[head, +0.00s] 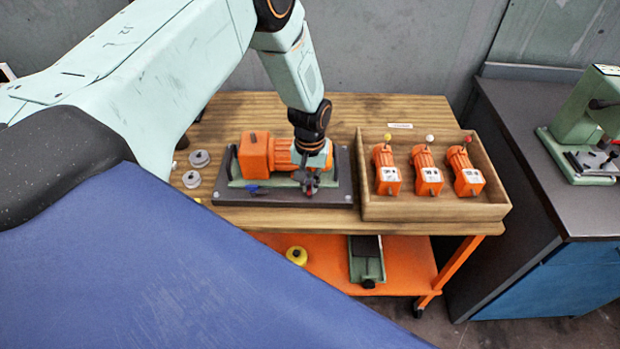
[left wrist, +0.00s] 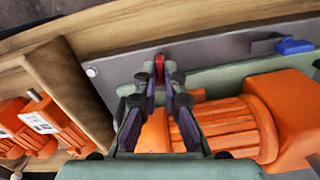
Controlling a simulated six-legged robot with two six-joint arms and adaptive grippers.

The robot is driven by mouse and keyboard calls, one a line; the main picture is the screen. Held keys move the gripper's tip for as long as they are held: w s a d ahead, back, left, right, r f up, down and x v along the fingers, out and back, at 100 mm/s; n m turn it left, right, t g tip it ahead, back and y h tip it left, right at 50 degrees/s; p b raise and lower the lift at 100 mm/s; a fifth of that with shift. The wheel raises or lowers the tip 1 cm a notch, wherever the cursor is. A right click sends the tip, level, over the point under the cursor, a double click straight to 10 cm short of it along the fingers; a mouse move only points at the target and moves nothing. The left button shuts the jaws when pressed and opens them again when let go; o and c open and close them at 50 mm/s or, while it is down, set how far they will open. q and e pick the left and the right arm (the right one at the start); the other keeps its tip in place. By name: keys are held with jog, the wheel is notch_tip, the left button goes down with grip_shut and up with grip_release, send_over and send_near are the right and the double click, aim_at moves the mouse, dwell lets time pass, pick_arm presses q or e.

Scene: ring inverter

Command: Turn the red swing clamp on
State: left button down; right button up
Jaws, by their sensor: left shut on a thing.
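The red swing clamp (left wrist: 159,66) shows as a small red tip between my left gripper's fingers in the left wrist view; the rest of it is hidden by the fingers. My left gripper (left wrist: 159,80) is shut on it, with one finger on each side. In the head view my left gripper (head: 310,186) points down at the front right of the dark fixture plate (head: 285,197). An orange motor unit (head: 262,153) lies on the green bed of that plate, just behind the gripper. My right gripper is in neither view.
A blue clamp handle (head: 252,189) sits at the plate's front left; it also shows in the left wrist view (left wrist: 294,46). A wooden tray (head: 430,212) with three orange units stands close on the right. Grey discs (head: 199,158) lie on the left of the wooden table (head: 225,108).

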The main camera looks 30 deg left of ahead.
aim_at(310, 187)
pick_arm(q)
jog(key=shift+n+p, duration=0.35)
jog(key=shift+n, duration=0.65)
jog(key=shift+s+f, duration=0.1)
jog(key=c, duration=1.5)
grip_release()
jog(key=shift+o, duration=0.2)
notch_tip(310, 187, up, 12)
